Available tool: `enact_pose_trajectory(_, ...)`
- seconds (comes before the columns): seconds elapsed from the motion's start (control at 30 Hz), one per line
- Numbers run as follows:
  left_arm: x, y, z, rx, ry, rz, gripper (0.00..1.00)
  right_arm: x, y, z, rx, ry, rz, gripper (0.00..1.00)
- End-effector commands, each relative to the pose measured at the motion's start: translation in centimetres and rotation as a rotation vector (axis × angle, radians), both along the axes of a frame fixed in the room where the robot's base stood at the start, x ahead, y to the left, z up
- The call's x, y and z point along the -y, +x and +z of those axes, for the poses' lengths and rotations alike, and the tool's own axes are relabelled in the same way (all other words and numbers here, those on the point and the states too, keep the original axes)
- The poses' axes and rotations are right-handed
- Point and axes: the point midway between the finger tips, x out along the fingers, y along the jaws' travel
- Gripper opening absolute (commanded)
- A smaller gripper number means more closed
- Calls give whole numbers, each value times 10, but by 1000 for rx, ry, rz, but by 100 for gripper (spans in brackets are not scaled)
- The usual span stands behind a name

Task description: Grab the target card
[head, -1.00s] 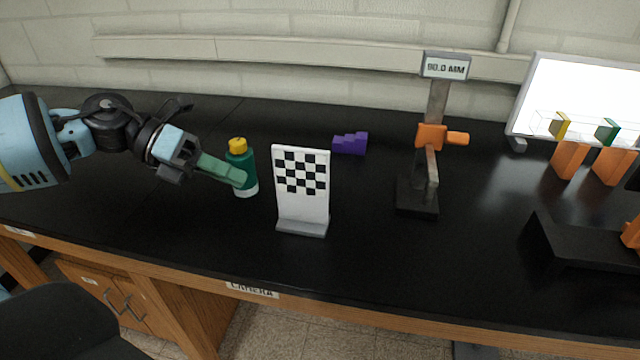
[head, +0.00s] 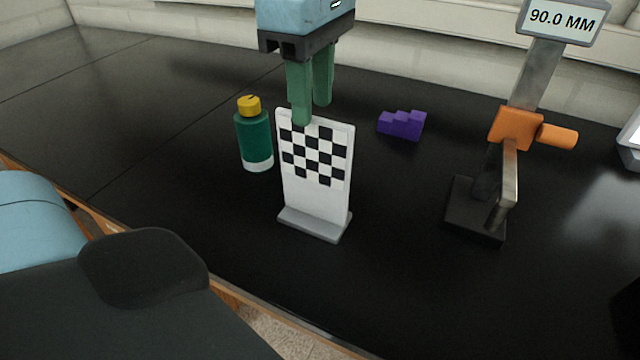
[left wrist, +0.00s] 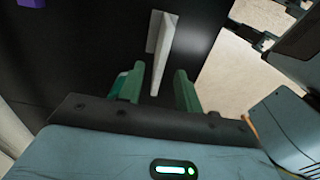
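The target card (head: 316,190), a white upright panel with a black checker pattern on a grey foot, stands on the black bench in the middle of the head view. My left gripper (head: 312,113) is above it, pointing down, with its two green fingers apart. One finger overlaps the card's top edge in front; the other is at the back. In the left wrist view the card (left wrist: 161,48) appears edge-on between the open fingers (left wrist: 159,82), with gaps visible on both sides. My right gripper is not in view.
A green bottle with a yellow cap (head: 254,138) stands just left of the card. A purple stepped block (head: 402,124) lies behind it to the right. A gauge stand with an orange slider (head: 515,128) and a "90.0 MM" sign (head: 562,20) stands at right. The bench (head: 390,290) in front is clear.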

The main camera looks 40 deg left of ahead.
Motion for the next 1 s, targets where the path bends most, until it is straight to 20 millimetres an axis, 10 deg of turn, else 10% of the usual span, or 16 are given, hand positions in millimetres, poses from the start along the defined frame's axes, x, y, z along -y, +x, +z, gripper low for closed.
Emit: enact_pose_trajectory(1.0,1,-2,-79,-1,-4,2,35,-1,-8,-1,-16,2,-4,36)
